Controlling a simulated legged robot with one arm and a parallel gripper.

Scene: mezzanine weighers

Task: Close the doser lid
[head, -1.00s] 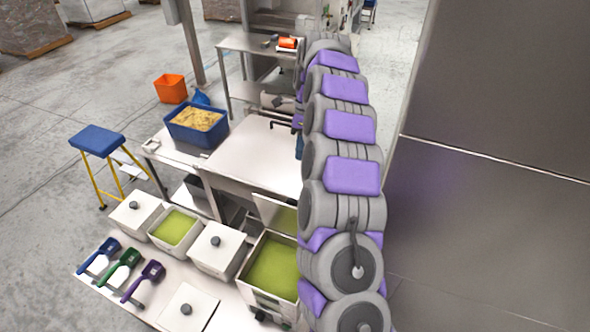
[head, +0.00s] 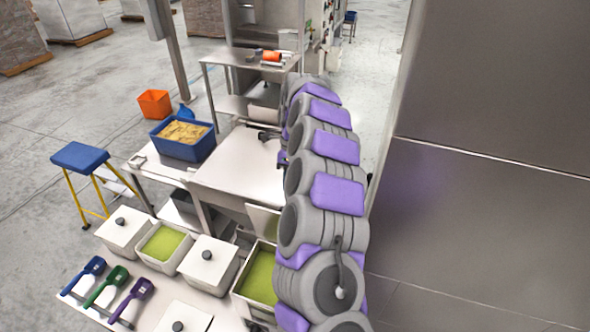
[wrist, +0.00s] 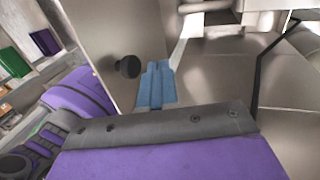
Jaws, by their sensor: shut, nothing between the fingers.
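The doser appears to be the pale box at the front right of the bench, with green contents; its rim (head: 236,290) shows in the head view. Its lid (head: 264,220) stands raised at the back edge, partly hidden by my arm. In the wrist view a grey panel with a black knob (wrist: 127,67) stands steeply tilted; it may be this lid. My gripper (wrist: 155,85), with blue fingers, is shut and empty, just right of the knob. I cannot tell whether it touches the panel. In the head view my arm hides most of the gripper.
Lidded white bins (head: 208,262) and an open bin of green contents (head: 163,242) stand left of the doser. Blue, green and purple scoops (head: 106,287) lie in front. A blue tub (head: 158,145) sits farther back. A tall metal wall (head: 490,220) is close on the right.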

